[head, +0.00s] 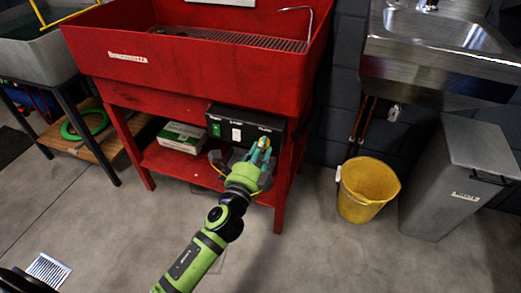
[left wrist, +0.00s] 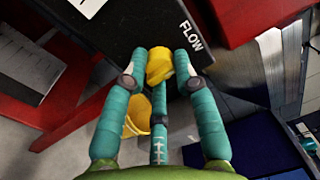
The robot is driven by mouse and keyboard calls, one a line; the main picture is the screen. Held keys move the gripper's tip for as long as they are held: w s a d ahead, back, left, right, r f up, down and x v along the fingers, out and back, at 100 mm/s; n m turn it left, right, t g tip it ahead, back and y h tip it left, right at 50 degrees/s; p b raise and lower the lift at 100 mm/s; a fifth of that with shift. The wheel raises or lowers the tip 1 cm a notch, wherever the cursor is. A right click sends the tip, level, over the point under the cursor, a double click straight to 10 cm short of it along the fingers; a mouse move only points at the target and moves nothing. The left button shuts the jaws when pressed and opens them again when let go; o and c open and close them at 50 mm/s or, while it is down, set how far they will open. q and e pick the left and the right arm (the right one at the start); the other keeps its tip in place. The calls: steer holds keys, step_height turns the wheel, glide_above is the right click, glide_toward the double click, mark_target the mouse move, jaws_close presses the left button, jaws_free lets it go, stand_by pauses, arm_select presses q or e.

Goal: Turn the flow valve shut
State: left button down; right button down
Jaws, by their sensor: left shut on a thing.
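The flow valve shows as a yellow knob (left wrist: 160,64) under the word FLOW on the dark control box in the left wrist view. In the head view only a small yellow bit of the valve (head: 265,142) shows between the fingers. My left gripper (head: 262,152) has teal fingers and reaches the right end of the box's front. In the left wrist view its fingertips (left wrist: 170,66) are closed around the yellow knob. The fingers hide part of the knob, and its exact angle is hard to tell. My right gripper is not in view.
The dark control box (head: 225,121) sits under the red wash basin (head: 200,80). A red leg (head: 284,190) stands close right of my gripper. A green and white carton (head: 182,138) lies on the shelf to the left. A yellow bucket (head: 366,190) and grey bin (head: 455,180) stand right.

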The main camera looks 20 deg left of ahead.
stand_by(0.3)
arm_select(q)
steer(key=c, duration=1)
jaws_free()
steer(key=shift+s, duration=0.1)
steer(key=s, duration=1.1)
steer(key=shift+s+a+f, duration=0.3)
steer(key=shift+s+f, duration=0.05)
